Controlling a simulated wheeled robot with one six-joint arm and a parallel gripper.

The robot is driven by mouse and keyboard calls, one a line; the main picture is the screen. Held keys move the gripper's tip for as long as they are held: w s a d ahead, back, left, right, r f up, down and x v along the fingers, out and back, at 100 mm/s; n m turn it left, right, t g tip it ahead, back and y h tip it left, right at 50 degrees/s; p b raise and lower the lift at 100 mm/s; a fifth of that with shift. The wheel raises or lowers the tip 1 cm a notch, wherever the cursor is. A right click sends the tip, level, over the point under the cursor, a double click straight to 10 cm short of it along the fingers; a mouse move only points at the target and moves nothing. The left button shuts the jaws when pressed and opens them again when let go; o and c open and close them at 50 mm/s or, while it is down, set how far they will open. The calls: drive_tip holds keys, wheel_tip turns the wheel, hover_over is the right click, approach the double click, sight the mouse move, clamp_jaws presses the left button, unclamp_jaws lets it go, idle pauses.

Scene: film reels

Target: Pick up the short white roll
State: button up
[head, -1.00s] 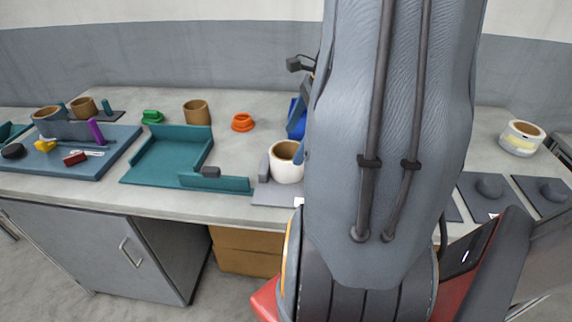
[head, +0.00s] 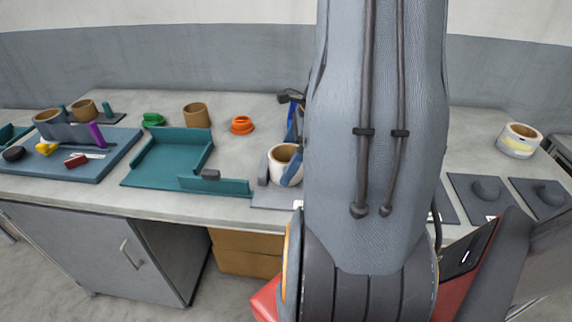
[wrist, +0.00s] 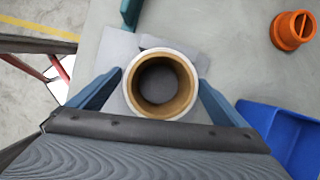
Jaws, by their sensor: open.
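A white roll with a brown cardboard core (head: 279,177) stands upright on a grey pad at the front of the bench, partly hidden by my arm. In the wrist view the roll (wrist: 160,52) is seen from above, its hollow core facing me. My gripper (wrist: 160,80) is open, with one blue finger on each side of the roll. Whether either finger touches it I cannot tell. In the head view a blue finger crosses the roll's right side. Another white roll with a yellowish band (head: 518,141) stands at the far right.
A teal tray (head: 160,160) lies left of the roll. An orange piece (head: 242,125) and a brown roll (head: 196,115) stand behind. A blue bin (wrist: 285,135) is right of my gripper in the wrist view. Dark pads (head: 470,208) lie at the right.

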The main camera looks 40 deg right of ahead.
drive_tip(key=c, duration=1.4)
drive_tip(key=shift+r, duration=0.1)
